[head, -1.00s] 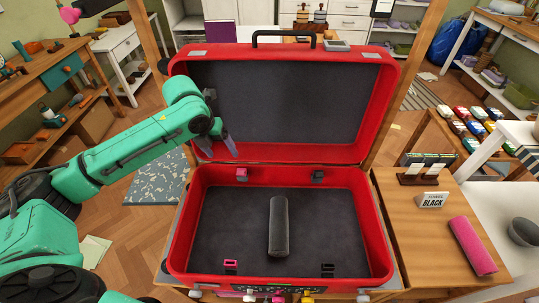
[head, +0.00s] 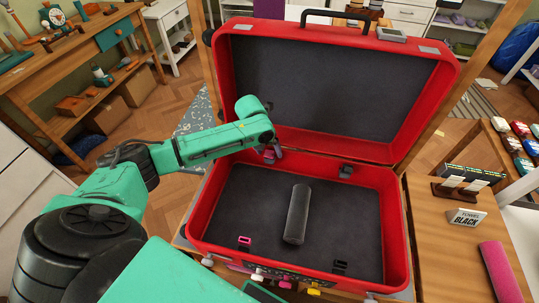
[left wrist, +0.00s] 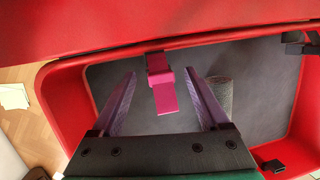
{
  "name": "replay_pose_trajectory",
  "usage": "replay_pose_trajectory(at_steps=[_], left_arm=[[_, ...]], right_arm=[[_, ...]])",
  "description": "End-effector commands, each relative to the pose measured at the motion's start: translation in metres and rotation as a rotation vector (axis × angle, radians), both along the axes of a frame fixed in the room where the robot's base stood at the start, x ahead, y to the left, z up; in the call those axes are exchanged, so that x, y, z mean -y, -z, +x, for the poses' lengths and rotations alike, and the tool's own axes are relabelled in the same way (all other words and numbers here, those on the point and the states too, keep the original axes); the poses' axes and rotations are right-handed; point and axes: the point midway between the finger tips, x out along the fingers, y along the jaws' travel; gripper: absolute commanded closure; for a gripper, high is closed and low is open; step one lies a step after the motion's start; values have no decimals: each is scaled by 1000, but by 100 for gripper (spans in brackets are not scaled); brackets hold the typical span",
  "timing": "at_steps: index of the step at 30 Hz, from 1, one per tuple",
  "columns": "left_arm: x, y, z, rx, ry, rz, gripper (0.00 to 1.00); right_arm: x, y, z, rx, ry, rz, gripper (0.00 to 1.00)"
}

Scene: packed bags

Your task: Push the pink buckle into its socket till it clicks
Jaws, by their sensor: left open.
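The pink buckle (head: 268,159) hangs at the back wall of the red suitcase (head: 198,222), partly hidden by my left gripper (head: 273,150) in the head view. In the left wrist view, the buckle (left wrist: 160,82) sits between the spread fingers of the left gripper (left wrist: 160,100), with a gap on each side. The gripper is open and holds nothing. The pink socket (head: 244,241) lies on the case floor near the front left, apart from the buckle. My right gripper is not in view.
A dark grey roll (head: 298,215) lies mid-floor in the case. A black buckle (head: 346,171) is at the back right and a black socket (head: 340,266) at the front right. The raised lid (head: 340,85) stands behind.

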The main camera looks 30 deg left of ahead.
Motion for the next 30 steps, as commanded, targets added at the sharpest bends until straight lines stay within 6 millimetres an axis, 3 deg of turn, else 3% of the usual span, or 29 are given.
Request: replay_pose_trajectory(at_steps=[3, 4, 9, 10, 23, 26, 30], left_arm=[[0, -1, 0, 0, 0, 0, 22], [0, -1, 0, 0, 0, 0, 30], [0, -1, 0, 0, 0, 0, 95], [0, -1, 0, 0, 0, 0, 100], [0, -6, 0, 1, 0, -1, 100], [0, -23, 1, 4, 0, -1, 100], [0, -61, 1, 6, 0, -1, 100]], right_arm=[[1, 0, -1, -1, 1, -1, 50], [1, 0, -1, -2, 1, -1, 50], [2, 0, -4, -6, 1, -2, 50], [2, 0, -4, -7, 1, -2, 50], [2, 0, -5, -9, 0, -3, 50], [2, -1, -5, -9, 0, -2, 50], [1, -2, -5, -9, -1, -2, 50]])
